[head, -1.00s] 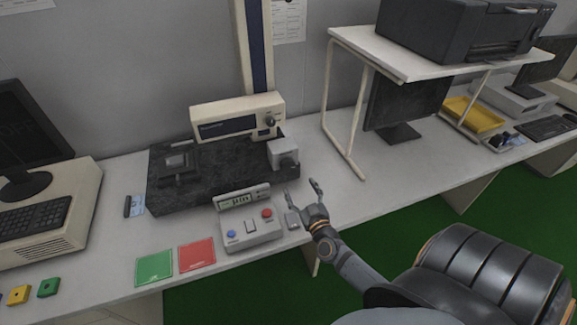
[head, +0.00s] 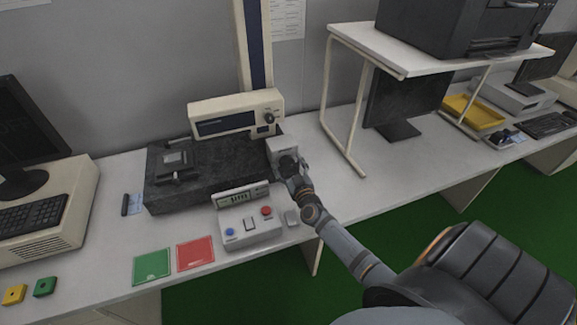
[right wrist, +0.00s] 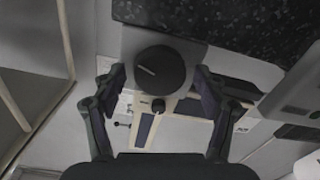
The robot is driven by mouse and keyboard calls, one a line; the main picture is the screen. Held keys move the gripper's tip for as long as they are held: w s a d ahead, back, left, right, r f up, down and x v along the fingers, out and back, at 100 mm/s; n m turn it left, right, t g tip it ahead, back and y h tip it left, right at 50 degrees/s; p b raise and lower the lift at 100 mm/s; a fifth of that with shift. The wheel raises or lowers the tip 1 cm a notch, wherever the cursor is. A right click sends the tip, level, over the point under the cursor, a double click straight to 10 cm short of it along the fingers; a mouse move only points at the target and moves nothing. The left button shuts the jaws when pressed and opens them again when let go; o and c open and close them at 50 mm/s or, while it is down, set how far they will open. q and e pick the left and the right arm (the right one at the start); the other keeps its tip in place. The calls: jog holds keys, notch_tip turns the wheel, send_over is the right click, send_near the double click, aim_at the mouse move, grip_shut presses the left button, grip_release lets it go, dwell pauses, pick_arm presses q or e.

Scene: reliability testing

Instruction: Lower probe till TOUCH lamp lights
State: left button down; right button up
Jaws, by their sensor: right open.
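A cream instrument head (head: 225,122) with a dark panel hangs on a tall column (head: 255,50) above a black granite slab (head: 205,190). I cannot make out the probe or a lit TOUCH lamp. A grey box (head: 280,147) sits at the slab's right end. In the right wrist view a black round knob (right wrist: 158,72) with a pale line stands on this box. My right gripper (head: 291,164) is at the box. Its open fingers (right wrist: 160,88) are on either side of the knob, with visible gaps. My left gripper is not in view.
A grey control box (head: 248,232) with a display, blue button and red button stands in front of the slab. Green (head: 152,266) and red (head: 195,252) cards lie to its left. A white shelf stand (head: 350,150) rises at the right.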

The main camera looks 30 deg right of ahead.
jog(key=c, duration=1.2)
jog(key=shift+o, duration=0.2)
jog(key=shift+m, duration=0.3)
jog(key=m, duration=0.3)
jog(key=shift+m+p, duration=0.3)
jog(key=shift+p, duration=0.1)
jog(key=m, duration=0.5)
jog(key=shift+d, duration=0.15)
jog(key=m, duration=0.5)
jog(key=shift+s+f+m, duration=0.1)
jog(key=shift+f+m, duration=0.05)
jog(key=shift+m, duration=0.25)
jog(key=shift+m+b, duration=0.6)
jog(key=shift+m, duration=1.7)
